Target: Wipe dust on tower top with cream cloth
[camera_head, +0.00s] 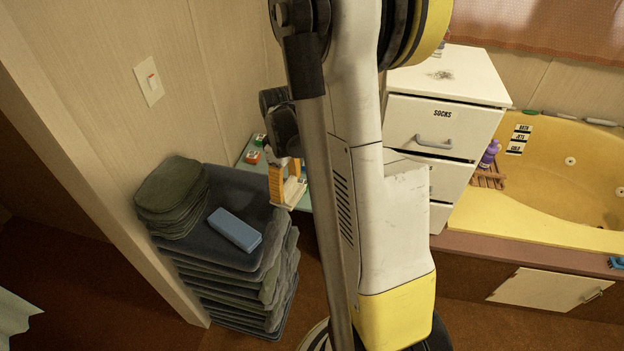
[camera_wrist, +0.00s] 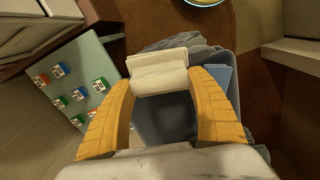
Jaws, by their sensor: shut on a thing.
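The tower is a white drawer unit (camera_head: 418,105) labelled SOCKS, right of my arm in the head view. A dark dust patch (camera_head: 441,75) lies on its top. My gripper (camera_head: 284,186) is low and left of the tower, near the towel stack. In the wrist view my gripper (camera_wrist: 160,82) has its orange fingers shut on the folded cream cloth (camera_wrist: 158,70). The cloth (camera_head: 293,192) shows only in part in the head view. My arm hides part of the tower's left side.
A stack of grey towels (camera_head: 262,262) carries a blue block (camera_head: 235,229) and folded green cloths (camera_head: 172,198). A pale green surface (camera_wrist: 85,70) holds several small labelled blocks. The yellow tub (camera_head: 560,165) is at right, with a purple bottle (camera_head: 489,154) by its edge.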

